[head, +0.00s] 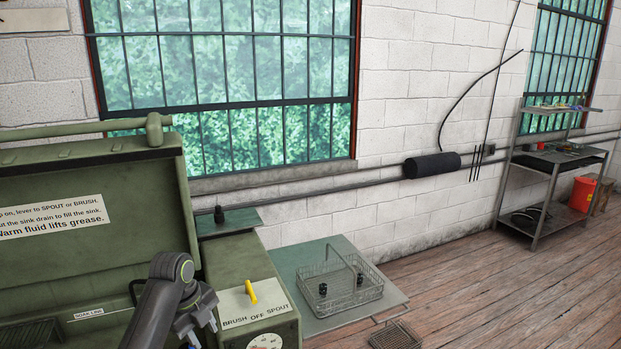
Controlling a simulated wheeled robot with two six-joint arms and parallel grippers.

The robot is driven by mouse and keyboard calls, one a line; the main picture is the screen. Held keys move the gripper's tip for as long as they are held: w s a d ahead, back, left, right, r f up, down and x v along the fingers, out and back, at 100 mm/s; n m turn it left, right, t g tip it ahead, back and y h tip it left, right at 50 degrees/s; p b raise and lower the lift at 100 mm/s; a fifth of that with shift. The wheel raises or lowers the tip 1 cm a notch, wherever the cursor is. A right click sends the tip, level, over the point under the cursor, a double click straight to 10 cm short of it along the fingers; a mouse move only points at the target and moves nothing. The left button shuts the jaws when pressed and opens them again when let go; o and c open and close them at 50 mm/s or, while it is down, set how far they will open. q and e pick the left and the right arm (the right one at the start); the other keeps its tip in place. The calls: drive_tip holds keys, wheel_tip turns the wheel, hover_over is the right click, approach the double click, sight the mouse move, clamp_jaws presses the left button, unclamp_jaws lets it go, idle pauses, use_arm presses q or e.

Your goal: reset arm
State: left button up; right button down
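One arm of mine enters from the lower left, and I take it to be my left. Its gripper (197,322) hangs in front of the green parts washer (235,266), left of the panel with the yellow lever (251,291). The gripper is small and partly cut off by the lower edge, so I cannot tell whether it is open or shut. I see nothing clearly held in it. My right gripper is not in view.
A wire basket (343,303) with small dark parts stands on the grey-green side shelf (303,256). The washer's raised lid (90,235) stands at the left. A metal shelf rack (545,190) with a red container (581,194) is at the far right. The wooden floor (480,285) between is mostly clear.

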use_arm(q)
drive_tip(key=s+a+f+n+t+y, duration=0.1)
drive_tip(key=s+a+f+n, duration=0.1)
drive_tip(key=s+f+n, duration=0.6)
drive_tip(key=s+a+f+n, duration=0.2)
drive_tip(key=s+f+n, duration=0.25)
drive_tip(key=s, duration=0.55)
drive_tip(key=s+a+r+n+t+y, duration=0.1)
drive_tip(key=s+a+r+n+y, duration=0.1)
drive_tip(key=s+n, duration=1.55)
drive_tip(key=s+a+f+m+g+b, duration=0.1)
drive_tip(key=s+f+m+b, duration=0.15)
drive_tip(key=f, duration=1.25)
drive_tip(key=s+a+f+m+b, duration=0.1)
drive_tip(key=s+f+m+b, duration=0.15)
drive_tip(key=f, duration=1.25)
drive_tip(key=s+f+b, duration=0.2)
drive_tip(key=s+f, duration=0.5)
drive_tip(key=f, duration=0.3)
drive_tip(key=s+d+f+g+b, duration=0.1)
drive_tip(key=s+f+b, duration=0.2)
drive_tip(key=s+f, duration=0.4)
wheel_tip(320, 180, down, 4)
drive_tip(key=shift+d+r+h, duration=0.1)
drive_tip(key=shift+d+h, duration=0.1)
drive_tip(key=shift+h, duration=0.1)
